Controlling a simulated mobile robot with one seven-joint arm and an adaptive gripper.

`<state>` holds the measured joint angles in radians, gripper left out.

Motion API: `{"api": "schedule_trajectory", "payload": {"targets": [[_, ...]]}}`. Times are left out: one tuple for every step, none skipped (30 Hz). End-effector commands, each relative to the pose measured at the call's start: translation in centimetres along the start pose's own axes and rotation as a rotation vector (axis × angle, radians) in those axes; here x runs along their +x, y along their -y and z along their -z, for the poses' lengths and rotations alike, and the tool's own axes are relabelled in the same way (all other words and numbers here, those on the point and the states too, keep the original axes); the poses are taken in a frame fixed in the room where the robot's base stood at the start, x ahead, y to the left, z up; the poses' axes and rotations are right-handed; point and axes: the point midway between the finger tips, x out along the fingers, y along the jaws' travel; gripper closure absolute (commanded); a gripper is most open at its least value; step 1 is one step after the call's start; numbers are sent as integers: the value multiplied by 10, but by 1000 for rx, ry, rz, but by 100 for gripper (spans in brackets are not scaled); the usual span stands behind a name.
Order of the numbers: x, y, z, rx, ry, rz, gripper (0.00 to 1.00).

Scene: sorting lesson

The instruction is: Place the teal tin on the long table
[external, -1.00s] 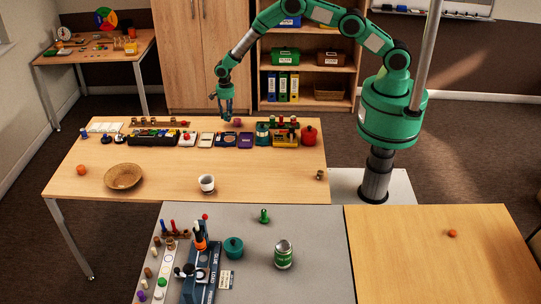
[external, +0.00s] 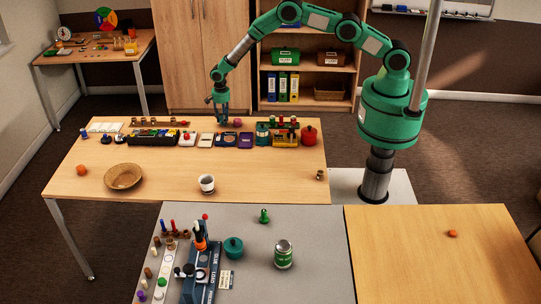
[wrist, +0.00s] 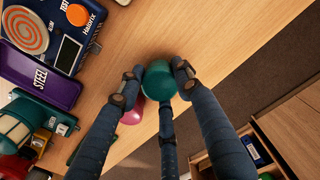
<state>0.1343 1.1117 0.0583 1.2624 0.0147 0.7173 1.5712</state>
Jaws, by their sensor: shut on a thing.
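I cannot tell whether the tin touches the table.
A pink ball (external: 238,122) is right beside my gripper and partly hidden in the wrist view. The table's front middle is mostly clear.

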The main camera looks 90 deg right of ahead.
Motion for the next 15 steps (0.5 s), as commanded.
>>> {"api": "schedule_trajectory", "payload": {"targets": [[4,0,0,0,0,1,93],[6,1,0,0,0,1,93],[9,1,0,0,0,1,93],[10,1,0,0,0,1,93],[11,1,0,0,0,1,93],[11,1,0,0,0,1,93],[11,1,0,0,0,2,93],[11,1,0,0,0,2,93],[11,1,0,0,0,2,93],[11,1,0,0,0,2,93],[11,1,0,0,0,1,93],[11,1,0,0,0,1,93],[11,1,0,0,0,1,93],[11,1,0,0,0,1,93],[12,1,0,0,0,1,93]]}}
